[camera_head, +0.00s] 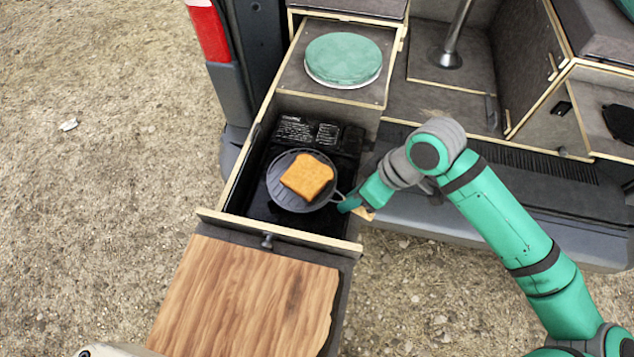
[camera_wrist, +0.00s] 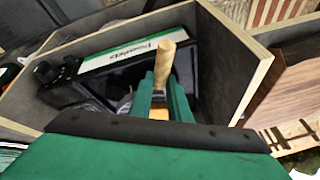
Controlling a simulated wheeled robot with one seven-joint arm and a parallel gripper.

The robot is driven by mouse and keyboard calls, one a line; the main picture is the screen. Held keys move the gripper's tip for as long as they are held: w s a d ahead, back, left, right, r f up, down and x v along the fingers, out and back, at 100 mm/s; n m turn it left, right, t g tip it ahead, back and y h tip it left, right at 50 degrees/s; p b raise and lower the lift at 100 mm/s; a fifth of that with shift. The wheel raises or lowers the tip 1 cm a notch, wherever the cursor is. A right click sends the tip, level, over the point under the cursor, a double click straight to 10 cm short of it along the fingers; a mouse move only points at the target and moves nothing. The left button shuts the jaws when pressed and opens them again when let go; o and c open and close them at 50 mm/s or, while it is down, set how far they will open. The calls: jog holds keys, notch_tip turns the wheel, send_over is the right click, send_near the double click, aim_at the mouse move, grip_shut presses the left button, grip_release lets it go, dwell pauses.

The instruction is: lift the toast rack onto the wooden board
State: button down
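The toast rack is a round dark grey plate (camera_head: 282,197) with a slice of toast (camera_head: 307,177) on it. It sits over the black stove (camera_head: 327,222) inside the pulled-out drawer. Its handle runs to the right and ends in a pale wooden grip, which shows in the wrist view (camera_wrist: 165,62). My gripper (camera_head: 350,203) is at the drawer's right wall, with its green fingers (camera_wrist: 162,98) close on both sides of the wooden grip. The fingers hide part of the handle. The wooden board (camera_head: 250,300) lies in front of the drawer and is bare.
The drawer's front panel (camera_head: 285,232), with a dark knob, stands between the stove and the board. A round green-lidded pot (camera_head: 343,58) is set into the panel behind the stove. The van's bumper (camera_head: 440,215) is to the right, below my arm.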

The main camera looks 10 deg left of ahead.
jog(key=shift+a, duration=0.2)
notch_tip(320, 180, up, 28)
dwell(0.5)
jog(key=shift+w+d, duration=0.1)
dwell(0.5)
